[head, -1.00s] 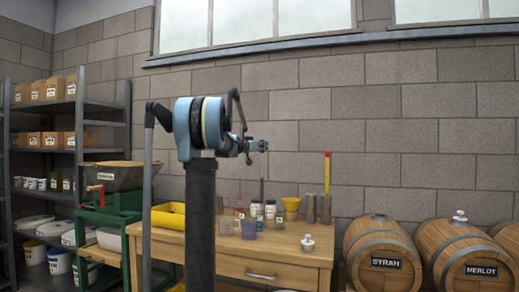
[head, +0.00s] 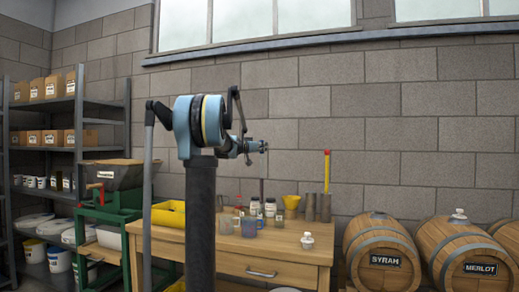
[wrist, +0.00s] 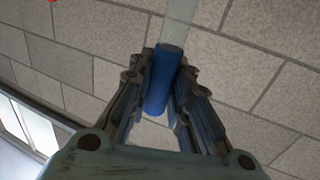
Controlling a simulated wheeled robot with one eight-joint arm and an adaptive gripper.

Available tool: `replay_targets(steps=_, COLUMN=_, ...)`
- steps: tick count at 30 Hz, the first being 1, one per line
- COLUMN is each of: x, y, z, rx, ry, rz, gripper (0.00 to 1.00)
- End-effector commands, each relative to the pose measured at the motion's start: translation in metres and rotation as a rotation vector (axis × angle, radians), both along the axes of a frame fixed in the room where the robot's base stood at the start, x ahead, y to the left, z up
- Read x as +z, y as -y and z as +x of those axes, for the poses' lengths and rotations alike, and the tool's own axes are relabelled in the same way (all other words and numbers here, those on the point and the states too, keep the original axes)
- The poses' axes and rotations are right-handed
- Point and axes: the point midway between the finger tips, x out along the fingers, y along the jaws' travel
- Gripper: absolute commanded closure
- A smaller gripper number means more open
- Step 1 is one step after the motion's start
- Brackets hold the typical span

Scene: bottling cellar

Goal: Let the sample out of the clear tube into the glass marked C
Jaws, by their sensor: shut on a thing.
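My gripper (wrist: 165,85) is shut on a blue grip section (wrist: 160,82) in the wrist view. A clear, pale tube (wrist: 180,22) runs up from it toward the top of that picture. In the head view my gripper (head: 262,146) is raised above the workbench, in front of the block wall. The tube is hard to make out there, and I cannot see whether it holds liquid. Several small glasses stand on the bench below, among them a clear one (head: 226,225) and a bluish one (head: 249,228). Their letters are too small to read, so I cannot tell which is C.
Barrels marked SYRAH (head: 383,262) and MERLOT (head: 480,268) stand at right. A green-framed machine (head: 112,190) and shelves (head: 70,140) are at left.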

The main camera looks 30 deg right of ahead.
Motion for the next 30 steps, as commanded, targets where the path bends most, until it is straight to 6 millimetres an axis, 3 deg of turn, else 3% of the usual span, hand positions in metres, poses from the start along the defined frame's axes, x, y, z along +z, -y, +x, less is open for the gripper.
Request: replay_targets(steps=30, x=-0.033, y=-0.001, z=0.0, rx=0.001, ry=0.0, rz=0.0, gripper=1.0)
